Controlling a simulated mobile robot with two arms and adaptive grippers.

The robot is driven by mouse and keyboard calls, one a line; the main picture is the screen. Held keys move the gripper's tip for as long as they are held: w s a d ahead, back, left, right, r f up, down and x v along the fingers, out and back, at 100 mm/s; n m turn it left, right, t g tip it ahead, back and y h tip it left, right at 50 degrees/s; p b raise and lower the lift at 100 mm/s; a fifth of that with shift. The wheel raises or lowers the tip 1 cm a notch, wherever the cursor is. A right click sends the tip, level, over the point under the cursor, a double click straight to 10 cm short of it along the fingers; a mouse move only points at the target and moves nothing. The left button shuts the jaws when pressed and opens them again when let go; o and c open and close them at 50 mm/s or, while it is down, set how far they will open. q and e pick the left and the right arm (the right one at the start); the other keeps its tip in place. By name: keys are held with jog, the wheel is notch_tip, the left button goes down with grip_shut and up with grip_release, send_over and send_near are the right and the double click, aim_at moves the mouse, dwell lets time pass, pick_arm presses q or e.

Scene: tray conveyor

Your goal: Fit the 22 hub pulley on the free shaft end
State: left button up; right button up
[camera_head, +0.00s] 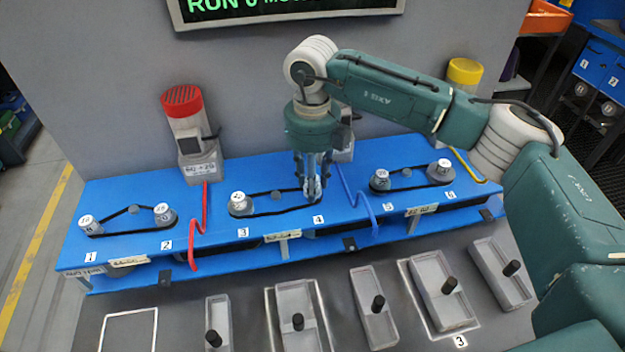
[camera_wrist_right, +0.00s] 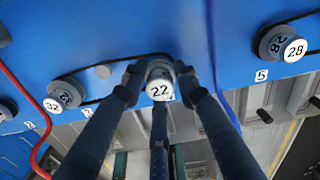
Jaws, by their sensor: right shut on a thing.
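My right gripper (camera_head: 312,188) comes down from above at station 4 of the blue conveyor deck (camera_head: 222,228). Its fingers are closed around the grey pulley marked 22 (camera_wrist_right: 159,88), whose face shows between them in the right wrist view. The fingers hide most of this pulley in the head view. A black belt (camera_head: 275,211) runs from the pulley at station 3 (camera_head: 239,202) to the held pulley; the wrist view shows it passing close behind. The shaft end is hidden, so I cannot tell how far the pulley sits on it. My left gripper is not in view.
Belted pulley pairs stand at stations 1 and 2 (camera_head: 163,213) and at stations 5 and 6 (camera_head: 440,172). A red-capped motor (camera_head: 187,130) and a yellow-capped one (camera_head: 463,75) rise behind. Several grey trays with black posts (camera_head: 374,325) lie in front.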

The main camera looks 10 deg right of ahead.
jog(key=shift+f+b, duration=0.7)
jog(key=shift+f, duration=0.3)
jog(key=o, duration=1.3)
jog(key=shift+r, duration=0.1)
jog(key=shift+c, duration=0.2)
notch_tip(320, 180, up, 12)
